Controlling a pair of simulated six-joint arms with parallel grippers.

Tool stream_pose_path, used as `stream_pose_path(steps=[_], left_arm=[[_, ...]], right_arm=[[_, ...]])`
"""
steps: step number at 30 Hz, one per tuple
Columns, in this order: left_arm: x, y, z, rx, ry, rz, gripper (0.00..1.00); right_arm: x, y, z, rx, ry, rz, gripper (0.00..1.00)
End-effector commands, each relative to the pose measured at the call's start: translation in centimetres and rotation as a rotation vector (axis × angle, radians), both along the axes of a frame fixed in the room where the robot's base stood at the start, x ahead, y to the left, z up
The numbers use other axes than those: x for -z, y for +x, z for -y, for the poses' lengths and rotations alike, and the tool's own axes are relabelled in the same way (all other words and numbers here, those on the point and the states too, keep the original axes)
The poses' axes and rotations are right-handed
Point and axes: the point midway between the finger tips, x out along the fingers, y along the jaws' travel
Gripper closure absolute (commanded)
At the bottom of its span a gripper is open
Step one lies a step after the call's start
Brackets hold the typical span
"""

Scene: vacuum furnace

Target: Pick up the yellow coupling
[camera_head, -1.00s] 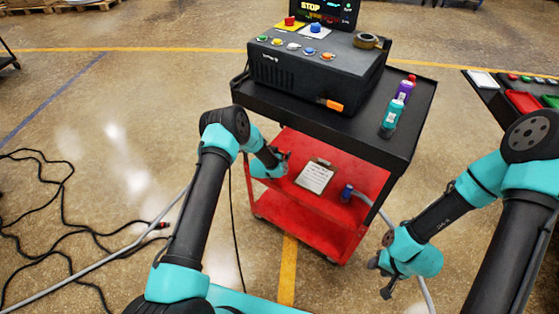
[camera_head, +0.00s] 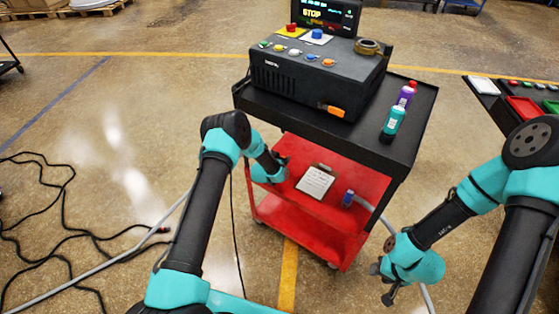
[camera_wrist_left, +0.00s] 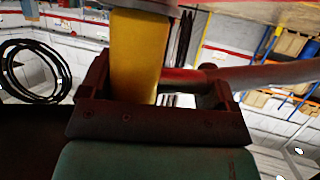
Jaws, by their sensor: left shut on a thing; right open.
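The yellow coupling (camera_wrist_left: 137,55) shows in the left wrist view as a yellow body between the jaws, with its top end cut off by the frame. My left gripper (camera_wrist_left: 155,85) is shut on it. In the head view my left gripper (camera_head: 283,160) is at the left side of the red cart, below the black top; its fingertips are small there, and the coupling cannot be made out. My right gripper (camera_head: 380,282) is open and empty, to the right of the cart's front.
The red cart shelf (camera_head: 290,195) holds a clipboard (camera_head: 315,183) and a blue fitting (camera_head: 348,198) with a grey hose. The black top (camera_head: 385,135) carries a control console (camera_head: 310,75) and bottles (camera_head: 393,122). A dark cable (camera_head: 60,225) lies on the floor at left.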

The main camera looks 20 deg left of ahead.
Motion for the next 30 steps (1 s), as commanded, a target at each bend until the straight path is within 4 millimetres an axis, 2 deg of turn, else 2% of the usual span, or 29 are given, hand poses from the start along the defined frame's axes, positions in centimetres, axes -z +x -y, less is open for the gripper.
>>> stream_pose_path(steps=[5,9,14,24,30], left_arm=[[-1.6,0.1,0.0,0.0,0.0,0.004,0.56],[-3.8,0.2,0.0,0.0,0.0,0.005,0.56],[-3.7,-3.1,1.0,0.002,0.0,-0.001,0.56],[-4.5,-11.0,3.3,0.002,-0.001,-0.001,0.56],[-4.8,-14.1,4.3,0.001,0.0,0.001,0.56]], right_arm=[[0.0,0.0,0.0,0.0,0.0,0.0,0.57],[0.0,0.0,0.0,0.0,0.0,0.0,0.57],[0.0,0.0,0.0,0.0,0.0,0.0,0.57],[0.0,0.0,0.0,0.0,0.0,0.0,0.57],[0.0,0.0,0.0,0.0,0.0,0.0,0.57]])
